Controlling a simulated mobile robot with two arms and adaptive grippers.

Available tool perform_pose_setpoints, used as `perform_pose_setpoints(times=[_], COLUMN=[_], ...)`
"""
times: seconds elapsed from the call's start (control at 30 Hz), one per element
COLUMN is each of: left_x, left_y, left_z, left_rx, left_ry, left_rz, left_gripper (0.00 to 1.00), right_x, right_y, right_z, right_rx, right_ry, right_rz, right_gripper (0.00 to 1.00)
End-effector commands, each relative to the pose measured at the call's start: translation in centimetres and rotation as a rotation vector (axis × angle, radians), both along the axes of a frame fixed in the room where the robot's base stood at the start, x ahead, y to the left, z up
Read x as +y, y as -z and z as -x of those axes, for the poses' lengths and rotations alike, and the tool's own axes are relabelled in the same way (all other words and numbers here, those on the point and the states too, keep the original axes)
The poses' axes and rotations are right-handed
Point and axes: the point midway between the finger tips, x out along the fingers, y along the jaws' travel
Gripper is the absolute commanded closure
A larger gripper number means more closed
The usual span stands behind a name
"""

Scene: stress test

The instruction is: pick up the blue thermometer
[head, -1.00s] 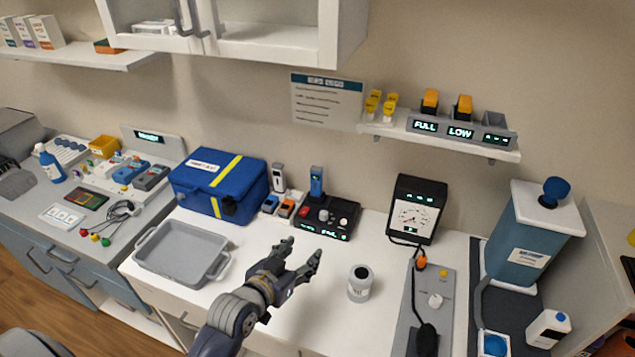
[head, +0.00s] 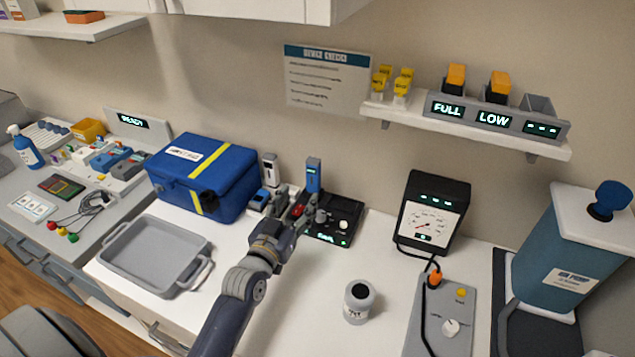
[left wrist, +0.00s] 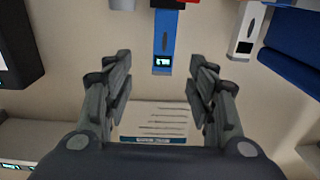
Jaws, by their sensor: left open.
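The blue thermometer (head: 313,175) stands upright behind the black console with knobs (head: 345,212). Its base is partly hidden by my left gripper and the console. My left gripper (head: 297,199) is open and reaches toward it from the front. In the left wrist view the blue thermometer (left wrist: 164,42), with a small lit screen, shows beyond the gap between the open fingers (left wrist: 158,78). Nothing is held between them. My right gripper is not in view.
A grey-white upright device (head: 270,169) stands just left of the thermometer, beside the blue case (head: 205,178). A grey tray (head: 150,262) lies at the left. A white jar (head: 358,303) and a gauge (head: 432,213) stand to the right. The counter around the jar is clear.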

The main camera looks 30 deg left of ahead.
Motion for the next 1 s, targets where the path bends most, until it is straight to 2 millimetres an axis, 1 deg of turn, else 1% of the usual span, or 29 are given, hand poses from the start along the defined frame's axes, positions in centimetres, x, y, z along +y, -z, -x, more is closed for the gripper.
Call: perform_pose_setpoints(times=[0.03,0.13,0.27,0.4,0.5,0.73,0.93,1.0], left_x=[0.0,0.0,0.1,0.3,0.4,0.7,1.4,1.3], left_y=[1.0,1.3,1.1,1.0,1.0,0.9,0.4,0.6], left_z=[0.0,-0.1,-1.5,-3.7,-4.9,-6.3,-8.9,-9.7], left_rx=[-0.001,-0.002,-0.003,-0.003,-0.002,-0.001,-0.001,0.000], left_ry=[0.000,-0.001,0.000,0.000,0.000,0.000,0.000,0.001], left_rz=[0.000,0.000,0.001,0.000,0.000,0.000,-0.002,-0.001], left_gripper=[0.48,0.48,0.48,0.48,0.48,0.48,0.48,0.48], right_x=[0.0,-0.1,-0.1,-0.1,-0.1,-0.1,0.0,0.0], right_y=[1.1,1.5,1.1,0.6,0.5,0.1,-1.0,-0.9], right_z=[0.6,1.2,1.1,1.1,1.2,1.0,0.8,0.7], right_rx=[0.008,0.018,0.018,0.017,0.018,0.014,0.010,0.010], right_ry=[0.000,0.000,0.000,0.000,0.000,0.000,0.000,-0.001], right_rz=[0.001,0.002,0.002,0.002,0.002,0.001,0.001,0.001], right_gripper=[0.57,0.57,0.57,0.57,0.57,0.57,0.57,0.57])
